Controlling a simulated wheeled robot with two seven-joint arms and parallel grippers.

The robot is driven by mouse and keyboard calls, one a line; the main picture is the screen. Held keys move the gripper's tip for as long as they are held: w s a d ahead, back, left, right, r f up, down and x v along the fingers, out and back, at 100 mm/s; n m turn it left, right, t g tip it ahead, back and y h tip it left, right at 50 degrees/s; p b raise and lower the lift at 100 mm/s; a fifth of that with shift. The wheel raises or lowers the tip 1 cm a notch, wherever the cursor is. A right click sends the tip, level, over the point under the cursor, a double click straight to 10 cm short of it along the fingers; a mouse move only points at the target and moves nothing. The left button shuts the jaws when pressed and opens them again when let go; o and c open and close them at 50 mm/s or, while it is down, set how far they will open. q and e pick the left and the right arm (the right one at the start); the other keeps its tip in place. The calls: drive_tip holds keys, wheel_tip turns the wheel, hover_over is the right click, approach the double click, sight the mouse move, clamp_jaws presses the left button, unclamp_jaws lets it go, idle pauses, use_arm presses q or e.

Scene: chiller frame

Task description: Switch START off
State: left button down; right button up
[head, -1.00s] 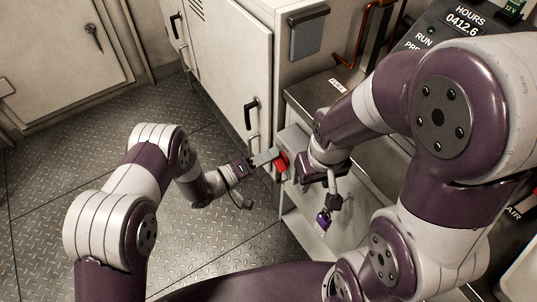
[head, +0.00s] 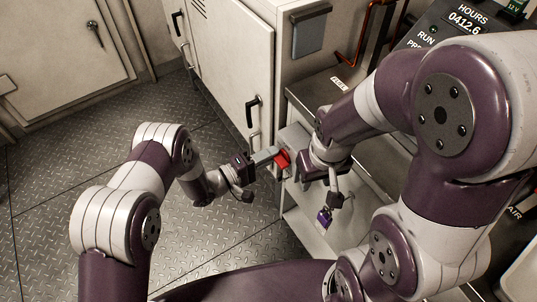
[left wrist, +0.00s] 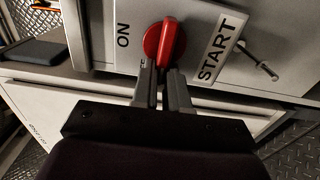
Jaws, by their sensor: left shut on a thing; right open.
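The red START knob (head: 283,159) sits on the grey box at the middle of the head view. In the left wrist view the knob (left wrist: 164,42) stands between the ON label (left wrist: 123,35) and the START label (left wrist: 220,49). Its raised grip runs nearly up and down the picture, across the line to ON. My left gripper (head: 272,155) is shut on the knob, its fingertips at the lower end of the grip; they partly hide a small marking. My right gripper (head: 304,172) is beside the box, to the right of the knob; its fingers are mostly hidden.
A small metal lever (left wrist: 258,61) stands out beyond the START label. A tall cabinet (head: 232,65) with a dark handle rises behind the box. A purple item (head: 324,216) shows above the shelf below my right wrist. The patterned floor at left is clear.

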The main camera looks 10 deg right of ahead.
use_arm(q)
drive_tip(key=shift+f, duration=0.1)
drive_tip(key=c, duration=1.1)
unclamp_jaws()
drive_tip(key=shift+c, duration=0.2)
drive_tip(key=shift+a, duration=0.1)
drive_tip(key=v, duration=1.2)
drive_tip(key=shift+a+p, duration=0.25)
drive_tip(key=shift+p, duration=0.05)
drive_tip(key=shift+s, duration=0.1)
